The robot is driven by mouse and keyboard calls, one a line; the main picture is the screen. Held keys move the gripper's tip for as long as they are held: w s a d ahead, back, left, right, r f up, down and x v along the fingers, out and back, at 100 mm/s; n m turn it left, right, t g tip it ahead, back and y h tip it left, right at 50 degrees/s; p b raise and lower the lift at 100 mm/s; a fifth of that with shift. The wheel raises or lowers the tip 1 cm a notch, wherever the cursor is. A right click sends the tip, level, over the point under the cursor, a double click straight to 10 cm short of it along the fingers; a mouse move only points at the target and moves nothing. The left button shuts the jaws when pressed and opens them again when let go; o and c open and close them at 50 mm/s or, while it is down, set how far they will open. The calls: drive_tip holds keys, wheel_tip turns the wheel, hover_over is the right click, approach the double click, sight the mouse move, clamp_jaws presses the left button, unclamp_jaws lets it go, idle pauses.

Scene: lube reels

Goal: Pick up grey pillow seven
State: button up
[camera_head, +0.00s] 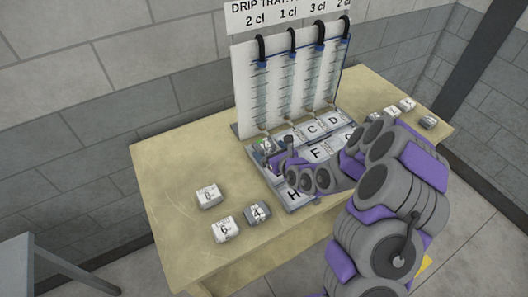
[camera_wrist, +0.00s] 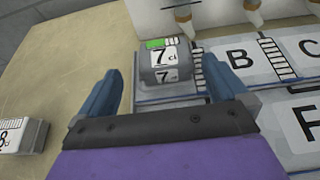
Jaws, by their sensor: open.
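Grey pillow seven (camera_wrist: 165,65) shows in the wrist view as a grey block with white "7 cl" labels and a green patch on top. It sits at the left end of the lettered board, below a nozzle. In the head view the pillow (camera_head: 267,145) is small and partly hidden by my gripper. My gripper (camera_wrist: 162,78) is open, its two blue fingers apart with the pillow ahead between them in the picture. I cannot tell whether they touch it. In the head view my gripper (camera_head: 284,156) is at the board's left side.
The board (camera_wrist: 240,57) has lettered places; an upright panel (camera_head: 255,92) with tubes and black hoses stands behind. White pillows (camera_head: 208,195) (camera_head: 225,230) and a grey pillow (camera_head: 257,212) lie on the table (camera_head: 170,170) at left. Several more pillows (camera_head: 407,104) lie at far right.

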sight(263, 144)
drive_tip(key=shift+b+x, duration=0.5)
drive_tip(key=shift+x, duration=0.7)
drive_tip(key=shift+w+f+b, duration=0.2)
drive_tip(key=shift+w+b, duration=0.05)
drive_tip(key=shift+b, duration=0.15)
drive_tip(key=b+x, duration=0.3)
drive_tip(key=shift+w+f, duration=0.2)
drive_tip(key=shift+w, duration=0.1)
drive_tip(key=shift+w+a+f+b, duration=0.1)
drive_tip(key=shift+w+a+b, duration=0.2)
drive_tip(key=shift+w+a, duration=0.1)
drive_tip(key=shift+s, duration=0.1)
drive_tip(key=shift+c, duration=0.2)
drive_tip(key=shift+d, duration=0.1)
drive_tip(key=c, duration=1)
